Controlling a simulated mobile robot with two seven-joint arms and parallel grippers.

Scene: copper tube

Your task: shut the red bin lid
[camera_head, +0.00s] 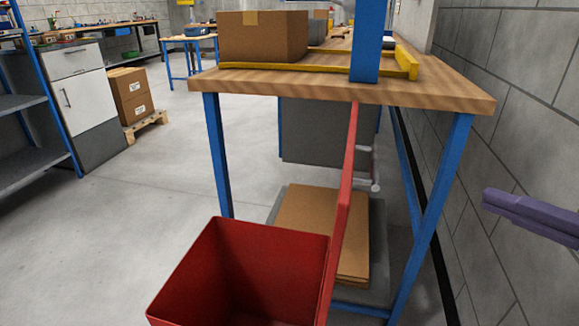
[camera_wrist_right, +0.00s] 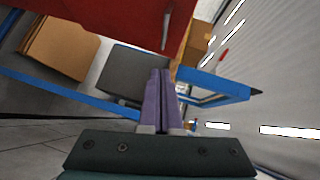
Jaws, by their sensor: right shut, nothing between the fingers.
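The red bin (camera_head: 215,270) stands open at the bottom middle of the head view, and its inside looks empty. Its red lid (camera_head: 345,195) stands almost upright at the bin's right side, seen nearly edge-on. A grey handle (camera_head: 374,170) sticks out from the lid's right face. The lid also shows at the top of the right wrist view (camera_wrist_right: 110,22), with its handle (camera_wrist_right: 166,30). My right gripper (camera_head: 487,198) has purple fingers and is at the right edge, apart from the lid. Its fingers (camera_wrist_right: 160,75) are shut together and empty. My left gripper is not in view.
A wooden workbench (camera_head: 440,90) with blue legs stands behind the lid and bears a cardboard box (camera_head: 262,37). Flat cardboard (camera_head: 300,215) lies beneath it. A block wall (camera_head: 520,130) is close on the right.

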